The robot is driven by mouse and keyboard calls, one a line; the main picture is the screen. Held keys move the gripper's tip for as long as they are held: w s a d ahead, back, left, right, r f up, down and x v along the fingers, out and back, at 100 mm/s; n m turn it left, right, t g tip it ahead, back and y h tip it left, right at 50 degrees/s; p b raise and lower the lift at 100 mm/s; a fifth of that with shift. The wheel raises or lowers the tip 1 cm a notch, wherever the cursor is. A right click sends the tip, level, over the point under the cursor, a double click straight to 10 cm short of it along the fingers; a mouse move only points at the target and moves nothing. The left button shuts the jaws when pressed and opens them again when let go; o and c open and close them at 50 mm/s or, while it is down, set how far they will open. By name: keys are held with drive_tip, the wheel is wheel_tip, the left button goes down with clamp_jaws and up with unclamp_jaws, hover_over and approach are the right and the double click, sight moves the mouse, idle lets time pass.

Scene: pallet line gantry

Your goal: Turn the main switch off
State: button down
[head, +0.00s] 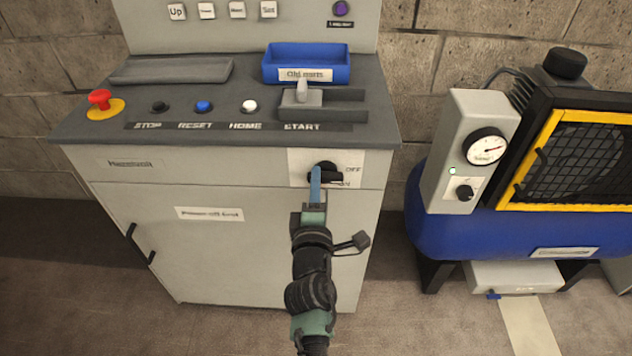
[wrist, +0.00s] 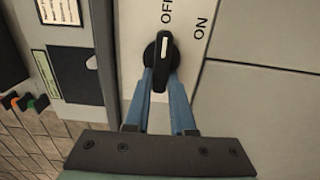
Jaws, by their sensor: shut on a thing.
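The main switch (head: 327,171) is a black rotary knob on a pale plate at the upper right of the grey cabinet's front, marked OFF and ON. In the wrist view, the knob (wrist: 162,50) has a white line on its handle. The line's upper end points toward the OFF lettering, with ON off to the right. My gripper (head: 316,172) reaches the knob from below. Its blue fingers (wrist: 160,76) lie on both sides of the handle's lower part and are shut on it. In the head view the fingers hide part of the knob.
The cabinet's sloping desk (head: 250,80) carries a red emergency button (head: 100,99), a row of push buttons, a lever (head: 301,95) and a blue tray (head: 308,66). A blue compressor (head: 430,225) stands close on the right. Floor shows between them.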

drive_tip(key=c, duration=0.8)
unclamp_jaws()
drive_tip(key=shift+o, duration=0.2)
drive_tip(key=s+p, duration=0.3)
drive_tip(key=s, duration=1)
